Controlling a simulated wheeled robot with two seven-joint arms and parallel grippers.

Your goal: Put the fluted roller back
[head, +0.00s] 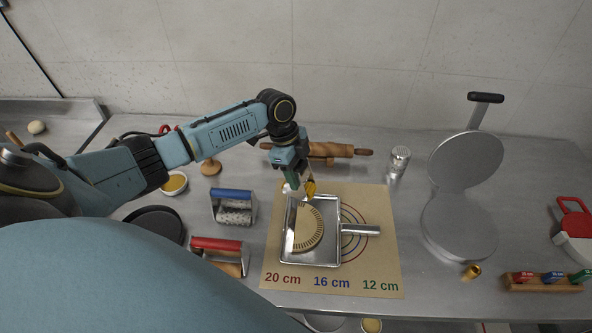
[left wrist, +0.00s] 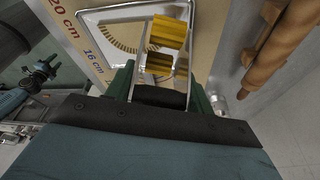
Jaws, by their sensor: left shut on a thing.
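The fluted roller (left wrist: 168,32) has a gold ridged head on a thin metal fork, and its dark handle sits between my left fingers. My left gripper (left wrist: 160,97) is shut on that handle. In the head view my left gripper (head: 292,177) is over the top edge of a square metal pan, and the gold roller head (head: 310,188) shows just beside the fingers. Whether the roller touches the pan is unclear.
The metal pan (head: 334,215) holds a half-round dough piece (head: 307,228) with edge marks, on a size mat (head: 384,270). A rolling pin (head: 335,150) and shaker (head: 399,158) lie behind. Blue (head: 233,205) and red (head: 218,250) handled tools stand left; an open round press (head: 460,225) stands right.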

